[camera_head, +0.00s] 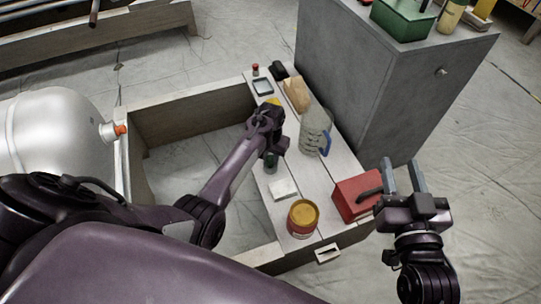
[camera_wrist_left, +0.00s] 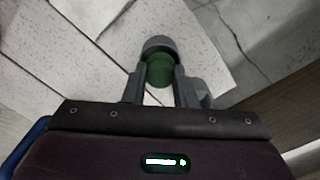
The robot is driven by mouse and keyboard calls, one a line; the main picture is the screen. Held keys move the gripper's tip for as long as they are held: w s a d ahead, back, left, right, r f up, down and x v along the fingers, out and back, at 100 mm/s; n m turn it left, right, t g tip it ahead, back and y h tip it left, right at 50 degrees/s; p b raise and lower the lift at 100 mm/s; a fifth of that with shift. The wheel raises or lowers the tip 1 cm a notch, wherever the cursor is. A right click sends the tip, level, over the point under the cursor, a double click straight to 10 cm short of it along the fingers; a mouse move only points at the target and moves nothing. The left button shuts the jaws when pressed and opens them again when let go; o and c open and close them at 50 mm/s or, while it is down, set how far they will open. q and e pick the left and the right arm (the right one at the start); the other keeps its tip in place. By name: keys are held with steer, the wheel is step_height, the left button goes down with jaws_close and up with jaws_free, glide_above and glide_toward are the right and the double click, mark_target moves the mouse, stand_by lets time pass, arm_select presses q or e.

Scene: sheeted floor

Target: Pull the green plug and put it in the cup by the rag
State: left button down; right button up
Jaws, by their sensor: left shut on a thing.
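My left gripper (camera_head: 272,148) reaches over the pale boards and points down. In the left wrist view, its fingers (camera_wrist_left: 158,82) are shut on a round green thing, the green plug (camera_wrist_left: 159,71). A grey rounded rim (camera_wrist_left: 160,45) shows just beyond the plug; I cannot tell whether it is a cup or touches it. A white folded square (camera_head: 283,188), possibly the rag, lies nearer to me. A clear ribbed jug with a blue handle (camera_head: 315,128) stands to the right of the gripper. My right gripper (camera_head: 404,177) is open and empty, right of the red box.
A red box (camera_head: 357,194) and a red can with a yellow top (camera_head: 302,217) stand on the boards. A grey cabinet (camera_head: 390,85) rises behind; a silver tank (camera_head: 55,135) is at left.

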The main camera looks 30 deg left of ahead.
arm_select(q)
steer(key=shift+f, duration=0.4)
arm_select(e)
steer(key=shift+f, duration=0.15)
arm_select(q)
steer(key=c, duration=1.1)
jaws_free()
step_height(320, 180, up, 4)
steer(key=shift+r+p, duration=0.1)
steer(key=shift+p, duration=0.75)
step_height(320, 180, up, 4)
steer(key=shift+f+p, duration=0.25)
steer(key=shift+p, duration=0.45)
arm_select(e)
steer(key=s+d+f+g+h, duration=0.1)
steer(key=s+f+g+h, duration=0.1)
steer(key=s+f+g, duration=0.3)
steer(key=s+d+f+g+h, duration=0.1)
steer(key=s+f+g, duration=0.5)
steer(key=f, duration=0.7)
steer(key=shift+s+d+f+h, duration=0.3)
steer(key=shift+s+h, duration=0.1)
steer(key=shift+h, duration=0.2)
